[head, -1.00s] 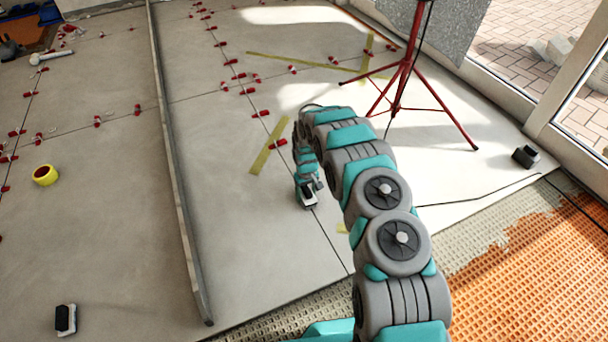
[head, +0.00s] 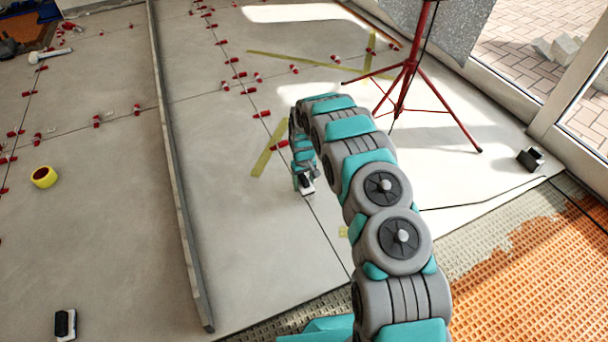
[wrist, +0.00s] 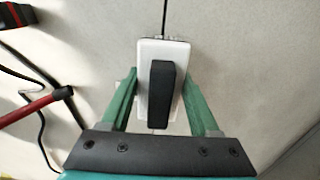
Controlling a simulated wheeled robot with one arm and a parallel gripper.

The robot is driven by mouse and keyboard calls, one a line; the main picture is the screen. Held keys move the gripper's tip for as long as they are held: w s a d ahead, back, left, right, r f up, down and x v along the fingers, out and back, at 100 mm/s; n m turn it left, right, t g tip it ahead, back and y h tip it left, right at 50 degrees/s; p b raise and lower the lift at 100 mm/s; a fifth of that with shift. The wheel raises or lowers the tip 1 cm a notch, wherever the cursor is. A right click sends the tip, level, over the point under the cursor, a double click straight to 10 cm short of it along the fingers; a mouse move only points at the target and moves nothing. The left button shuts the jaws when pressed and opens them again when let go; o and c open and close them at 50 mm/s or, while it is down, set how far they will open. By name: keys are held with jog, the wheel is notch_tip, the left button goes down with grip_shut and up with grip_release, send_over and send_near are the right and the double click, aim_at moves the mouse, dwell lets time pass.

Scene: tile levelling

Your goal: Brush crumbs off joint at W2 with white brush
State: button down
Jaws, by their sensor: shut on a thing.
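My gripper (head: 304,178) is shut on the white brush, low over the floor tiles. In the wrist view the brush (wrist: 144,58) shows a white body and a black handle, with my gripper's green fingers (wrist: 155,103) on either side. A thin dark tile joint (wrist: 165,14) runs up from the brush's far edge. In the head view this joint (head: 326,234) continues from the brush towards the front tile edge. Small dark bits show at the brush's far edge; I cannot tell whether they are crumbs or bristles. No W2 label is readable.
A red tripod (head: 404,88) stands right of my arm. A long metal straightedge (head: 180,190) lies to the left. A yellow roll (head: 44,177), a second black-and-white block (head: 65,324) and several red clips (head: 262,114) are on the tiles. Orange matting (head: 540,270) lies front right.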

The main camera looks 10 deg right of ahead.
aim_at(304, 177)
jog(key=shift+r+p, duration=0.35)
jog(key=shift+r, duration=1.8)
